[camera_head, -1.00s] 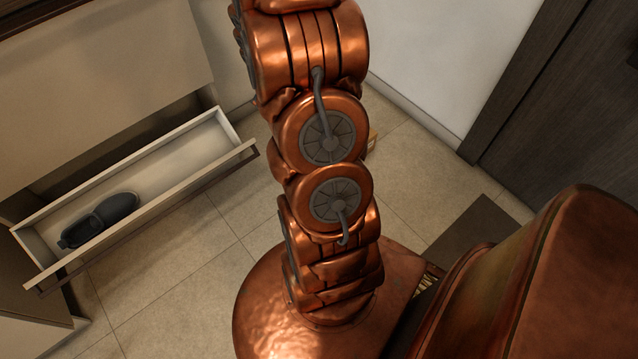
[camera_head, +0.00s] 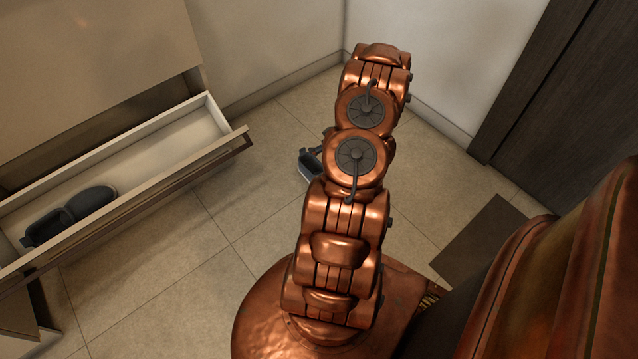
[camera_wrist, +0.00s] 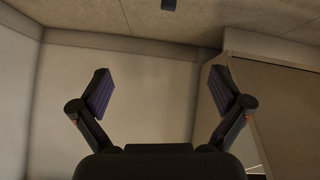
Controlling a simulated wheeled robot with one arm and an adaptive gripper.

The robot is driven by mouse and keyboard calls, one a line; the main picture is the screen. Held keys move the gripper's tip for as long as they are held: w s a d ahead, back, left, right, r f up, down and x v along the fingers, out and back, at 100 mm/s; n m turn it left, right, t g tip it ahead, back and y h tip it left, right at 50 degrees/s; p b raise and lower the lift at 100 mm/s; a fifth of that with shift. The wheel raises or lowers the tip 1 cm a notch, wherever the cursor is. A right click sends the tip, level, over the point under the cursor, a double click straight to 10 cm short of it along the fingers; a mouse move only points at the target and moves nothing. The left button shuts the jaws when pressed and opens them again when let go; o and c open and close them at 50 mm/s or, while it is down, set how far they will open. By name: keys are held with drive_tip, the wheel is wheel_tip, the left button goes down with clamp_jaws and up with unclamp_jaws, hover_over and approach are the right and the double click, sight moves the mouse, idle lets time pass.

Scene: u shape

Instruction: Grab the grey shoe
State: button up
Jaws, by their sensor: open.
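The grey shoe (camera_head: 70,216) lies inside the open drawer at the left of the head view, near the drawer's front end. In the wrist view my gripper (camera_wrist: 161,90) is open and empty, its two fingers spread wide before a plain wall. The shoe cannot be made out in the wrist view.
The open drawer (camera_head: 178,150) juts from a beige cabinet (camera_head: 90,60). Tiled floor (camera_head: 205,260) lies clear between drawer and my base. A dark door (camera_head: 545,110) stands right.

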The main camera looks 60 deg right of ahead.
sight(309, 166)
drive_tip(key=s+a+f+t+b, duration=0.1)
drive_tip(key=s+f+b, duration=0.1)
drive_tip(key=f, duration=0.3)
drive_tip(key=s+a+f+m+t+b, duration=0.1)
drive_tip(key=s+f+b, duration=0.1)
drive_tip(key=f, duration=0.3)
drive_tip(key=s+f+m+t+b, duration=0.1)
drive_tip(key=s+f+t+b, duration=0.1)
drive_tip(key=f, duration=0.4)
drive_tip(key=shift+s+a+h+b, duration=0.3)
drive_tip(key=shift+s+a, duration=0.1)
drive_tip(key=shift+s, duration=0.35)
drive_tip(key=shift+s+a+f, duration=0.15)
drive_tip(key=shift+a+f, duration=0.05)
drive_tip(key=shift+f, duration=0.15)
drive_tip(key=b+x, duration=0.1)
drive_tip(key=x, duration=0.1)
drive_tip(key=b+x, duration=0.1)
drive_tip(key=x, duration=0.1)
drive_tip(key=b+x, duration=0.2)
drive_tip(key=shift+w+d+f, duration=0.1)
drive_tip(key=shift+w+f, duration=0.15)
drive_tip(key=shift+f, duration=0.2)
drive_tip(key=shift+w+d+f, duration=0.1)
drive_tip(key=shift+w+d, duration=0.05)
drive_tip(key=shift+w, duration=0.2)
drive_tip(key=c, duration=1.1)
